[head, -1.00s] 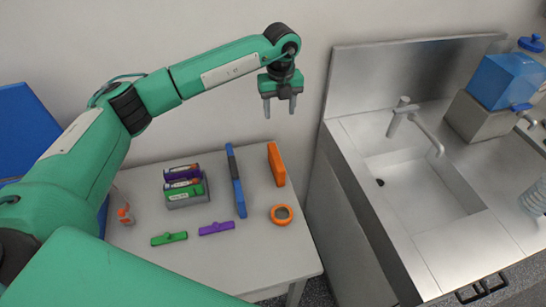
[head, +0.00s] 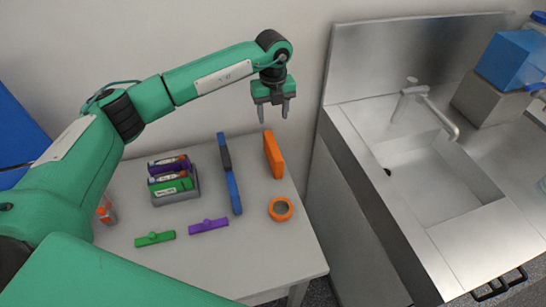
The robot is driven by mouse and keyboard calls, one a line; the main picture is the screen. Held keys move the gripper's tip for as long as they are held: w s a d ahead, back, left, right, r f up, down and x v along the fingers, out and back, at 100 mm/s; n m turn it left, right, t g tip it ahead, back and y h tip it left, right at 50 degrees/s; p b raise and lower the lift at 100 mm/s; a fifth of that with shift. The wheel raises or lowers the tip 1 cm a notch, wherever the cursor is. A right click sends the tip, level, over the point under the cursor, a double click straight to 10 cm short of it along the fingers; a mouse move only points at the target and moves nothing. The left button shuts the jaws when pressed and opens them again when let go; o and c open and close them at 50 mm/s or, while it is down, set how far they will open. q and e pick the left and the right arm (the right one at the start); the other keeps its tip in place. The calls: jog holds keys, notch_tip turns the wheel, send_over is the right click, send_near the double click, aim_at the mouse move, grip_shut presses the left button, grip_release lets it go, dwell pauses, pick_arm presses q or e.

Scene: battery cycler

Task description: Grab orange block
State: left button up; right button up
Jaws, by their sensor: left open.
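The orange block (head: 273,156) stands upright on its narrow side near the right back part of the table. My left gripper (head: 273,112) is open and empty, pointing down, above the back end of the orange block and apart from it. My right gripper is not in view.
The grey table (head: 170,268) also holds a blue upright bar (head: 233,191) left of the block, an orange tape ring (head: 281,209) in front, a grey battery holder (head: 178,198), and green (head: 154,239) and purple (head: 208,226) pieces. A steel sink unit (head: 360,200) stands right.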

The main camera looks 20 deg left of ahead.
pick_arm(q)
jog(key=p, duration=0.2)
send_over(273, 145)
jog(key=f, duration=0.4)
jog(key=w+f, duration=0.1)
jog(key=f, duration=0.2)
jog(key=shift+a, duration=0.15)
jog(key=shift+s+f, duration=0.2)
jog(key=shift+f, duration=0.3)
jog(key=f+p, duration=0.1)
jog(key=f, duration=0.2)
jog(key=shift+s+f+p, duration=0.25)
jog(key=shift+s+p, duration=0.1)
jog(key=shift+p, duration=0.05)
jog(key=shift+f, duration=0.55)
jog(key=c, duration=1)
jog(key=shift+c, duration=0.2)
